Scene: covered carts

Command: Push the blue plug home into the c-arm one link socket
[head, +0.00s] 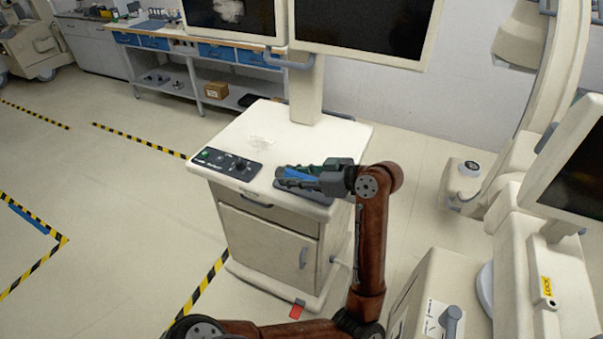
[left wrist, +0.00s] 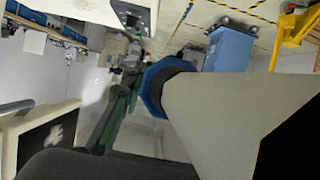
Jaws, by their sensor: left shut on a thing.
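My left gripper (head: 290,176) is over the top of the monitor cart (head: 250,130), its fingers pointing left. It is shut on the blue plug (head: 298,174), which shows as a blue strip between the dark fingers. In the left wrist view, a blue collar (left wrist: 154,88) of the plug shows large beside the dark-green finger (left wrist: 118,108), with a pale grey body close to the camera. The plug's far end is hard to make out. I cannot pick out the c-arm one link socket in either view. My right gripper is not in view.
A control panel (head: 227,163) with a green light lies on the cart's left front edge. Two monitors (head: 365,25) stand above the cart. A c-arm machine (head: 545,100) and another console (head: 545,265) stand on the right. Open floor (head: 110,220) lies left of the cart.

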